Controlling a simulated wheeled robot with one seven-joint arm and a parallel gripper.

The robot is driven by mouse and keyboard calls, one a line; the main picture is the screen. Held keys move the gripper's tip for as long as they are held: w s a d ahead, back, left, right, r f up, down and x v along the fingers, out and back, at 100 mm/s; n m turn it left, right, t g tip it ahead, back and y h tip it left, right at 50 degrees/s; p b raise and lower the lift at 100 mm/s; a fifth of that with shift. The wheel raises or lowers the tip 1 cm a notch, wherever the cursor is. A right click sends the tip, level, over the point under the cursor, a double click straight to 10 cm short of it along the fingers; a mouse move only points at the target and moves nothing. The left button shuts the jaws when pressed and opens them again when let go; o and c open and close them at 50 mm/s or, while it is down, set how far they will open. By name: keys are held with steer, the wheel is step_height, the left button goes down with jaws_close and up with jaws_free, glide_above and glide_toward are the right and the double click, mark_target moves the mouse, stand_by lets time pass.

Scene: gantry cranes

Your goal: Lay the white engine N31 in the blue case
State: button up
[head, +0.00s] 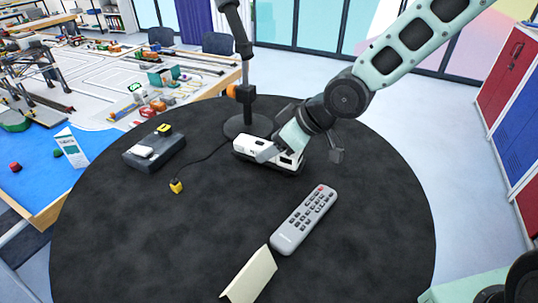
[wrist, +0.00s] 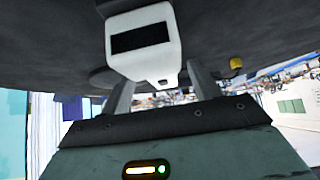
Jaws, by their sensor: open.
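The white engine (head: 246,145), with black panels and a dark base, stands on the round black table (head: 140,235), near its far side. The number N31 is not readable. I do not see a blue case on the table.
A lamp stand (head: 243,90) rises just behind the engine. A dark box (head: 165,155) is to the left, with a yellow plug (head: 176,186) on a cable. A grey remote (head: 304,220) and a folded cream card (head: 250,277) lie nearer. The table's right side is clear.

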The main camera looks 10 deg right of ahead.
jaws_close()
steer(key=shift+r, duration=0.1)
